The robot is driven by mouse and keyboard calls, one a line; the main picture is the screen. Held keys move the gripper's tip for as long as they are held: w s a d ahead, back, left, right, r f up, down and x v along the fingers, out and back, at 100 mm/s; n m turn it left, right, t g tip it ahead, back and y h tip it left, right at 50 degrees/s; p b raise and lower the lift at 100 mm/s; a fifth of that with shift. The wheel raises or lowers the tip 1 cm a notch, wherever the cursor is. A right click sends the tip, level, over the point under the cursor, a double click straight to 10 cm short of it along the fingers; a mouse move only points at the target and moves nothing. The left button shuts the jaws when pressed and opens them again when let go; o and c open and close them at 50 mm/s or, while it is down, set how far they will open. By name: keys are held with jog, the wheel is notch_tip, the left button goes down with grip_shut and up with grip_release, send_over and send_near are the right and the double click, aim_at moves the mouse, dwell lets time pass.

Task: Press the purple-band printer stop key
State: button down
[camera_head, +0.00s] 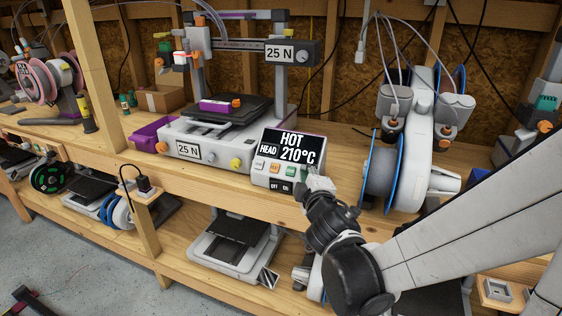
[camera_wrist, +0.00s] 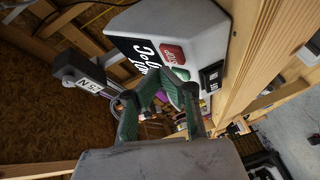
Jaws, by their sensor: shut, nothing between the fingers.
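The printer (camera_head: 200,145) labelled 25 N stands on the bench, with purple on its top bar (camera_head: 232,15). Its control box (camera_head: 258,178) has a screen reading HOT HEAD 210°C, a row of small coloured keys and black ON/OFF switches. In the wrist view, the red STOP key (camera_wrist: 172,54) is in plain sight beside a green key (camera_wrist: 181,74). In the head view my gripper (camera_head: 314,178) covers the right end of the key row. My gripper's green fingers (camera_wrist: 161,78) are shut and empty, close to the keys; contact cannot be told.
A blue-rimmed spool (camera_head: 381,175) and a white machine stand right of the control box. A wooden post (camera_head: 93,75) rises at left. A purple bin (camera_head: 152,135) sits beside the printer. More printers (camera_head: 237,240) fill the lower shelf. Cables hang above.

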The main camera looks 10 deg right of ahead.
jog(key=shift+f, duration=0.1)
dwell(0.5)
jog(key=shift+w+d+f+b, duration=0.2)
jog(key=shift+w+f+b, duration=0.05)
jog(key=shift+b, duration=0.15)
jog(key=shift+w+d+f+b, duration=0.15)
jog(key=shift+w+f+b, duration=0.05)
jog(key=shift+f+b, duration=0.1)
dwell(0.7)
jog(key=shift+r, duration=0.2)
jog(key=shift+s+a+r+p, duration=0.35)
jog(key=shift+s+r+p, duration=0.1)
jog(key=shift+p, duration=0.05)
dwell(0.4)
jog(key=s+a+r+p, duration=0.2)
jog(key=s+r+p, duration=0.1)
jog(key=shift+r, duration=0.3)
jog(key=shift+d, duration=0.1)
dwell(0.6)
